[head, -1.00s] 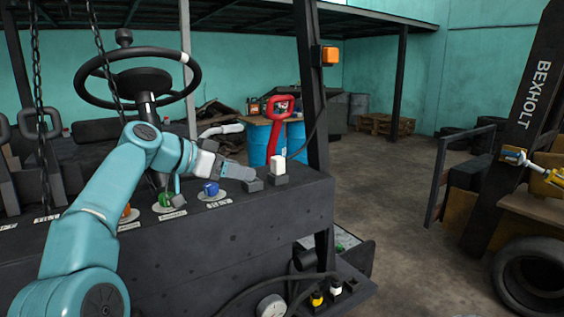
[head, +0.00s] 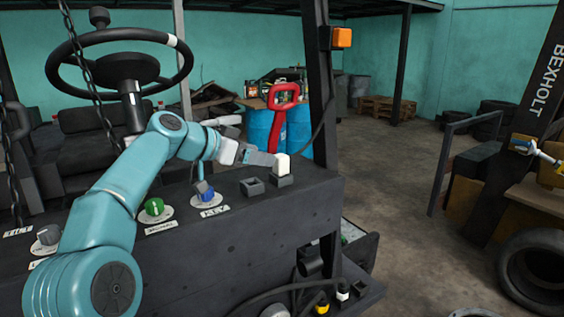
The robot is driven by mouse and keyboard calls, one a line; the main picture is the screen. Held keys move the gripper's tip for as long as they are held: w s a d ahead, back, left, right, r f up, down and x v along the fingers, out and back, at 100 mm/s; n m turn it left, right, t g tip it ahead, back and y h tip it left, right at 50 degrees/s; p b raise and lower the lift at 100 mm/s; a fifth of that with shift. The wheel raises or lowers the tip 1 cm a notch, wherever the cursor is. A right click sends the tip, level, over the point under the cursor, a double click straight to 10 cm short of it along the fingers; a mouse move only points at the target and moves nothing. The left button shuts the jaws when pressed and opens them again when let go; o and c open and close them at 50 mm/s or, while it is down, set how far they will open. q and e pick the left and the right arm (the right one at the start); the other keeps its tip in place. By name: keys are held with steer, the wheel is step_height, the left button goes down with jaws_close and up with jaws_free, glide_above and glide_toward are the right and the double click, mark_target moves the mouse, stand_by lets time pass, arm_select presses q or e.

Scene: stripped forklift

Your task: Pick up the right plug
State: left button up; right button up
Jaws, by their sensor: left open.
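A white plug (head: 282,165) stands upright in the right one of two small dark holders on the black dashboard, at its right end. My left gripper (head: 264,159) is just left of the white plug, its grey fingers pointing right towards it. The fingers are open, and whether they touch the plug cannot be told. The left holder (head: 251,187) looks empty. Lower down, a yellow-and-black plug (head: 321,304) and a white-topped black plug (head: 342,291) stand on a low ledge.
A blue key knob (head: 206,192) and a green knob (head: 154,207) lie under and beside my left arm. A steering wheel (head: 118,97) with chains is behind. A dark post (head: 318,90) and a red handle (head: 281,108) rise behind the plug.

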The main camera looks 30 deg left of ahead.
mark_target(286, 160)
arm_select(q)
steer(key=p+x, duration=0.1)
steer(key=x, duration=0.1)
steer(key=p+x, duration=0.1)
steer(key=x, duration=0.2)
steer(key=d+p+x, duration=0.1)
steer(key=x, duration=0.1)
steer(key=shift+w+d+r, duration=0.2)
steer(key=shift+w+r, duration=0.05)
steer(key=shift+r, duration=0.05)
steer(key=shift+w+f, duration=0.2)
steer(key=shift+w, duration=0.1)
steer(key=shift+w+a+f, duration=0.1)
steer(key=shift+w+f, duration=0.3)
steer(key=shift+w, duration=0.05)
steer(key=shift+s+r, duration=0.2)
steer(key=shift+s, duration=0.05)
steer(key=c, duration=0.9)
steer(key=shift+c, duration=0.8)
steer(key=shift+w+f, duration=0.15)
